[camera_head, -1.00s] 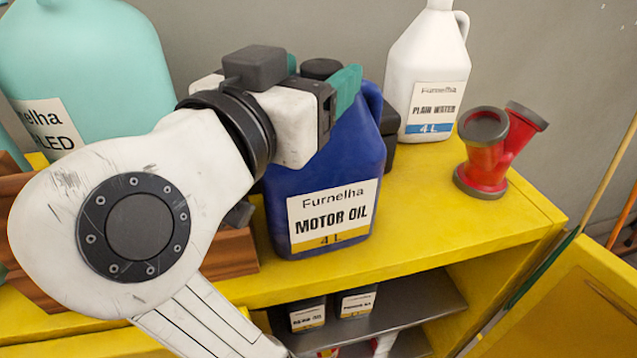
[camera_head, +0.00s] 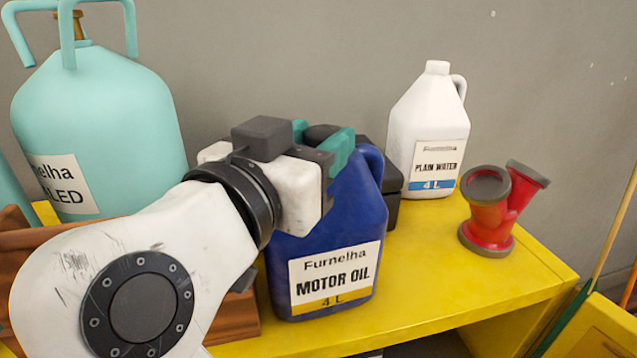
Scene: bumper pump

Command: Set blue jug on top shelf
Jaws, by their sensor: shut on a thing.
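The blue jug (camera_head: 335,240), labelled Motor Oil, is upright at the front of the yellow top shelf (camera_head: 470,285). Its base appears to be on or just above the yellow surface; I cannot tell whether it touches. My gripper (camera_head: 325,140) comes in from the left with its teal fingers around the top of the jug, at the dark cap. It is shut on the jug there. The gripper body hides part of the jug's upper left side.
A white water jug (camera_head: 425,130) stands behind at the right, with a red pipe piece (camera_head: 490,205) near it. A dark object (camera_head: 393,190) is close behind the blue jug. A large teal tank (camera_head: 100,125) and brown wood (camera_head: 235,305) are at the left. The front right shelf is clear.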

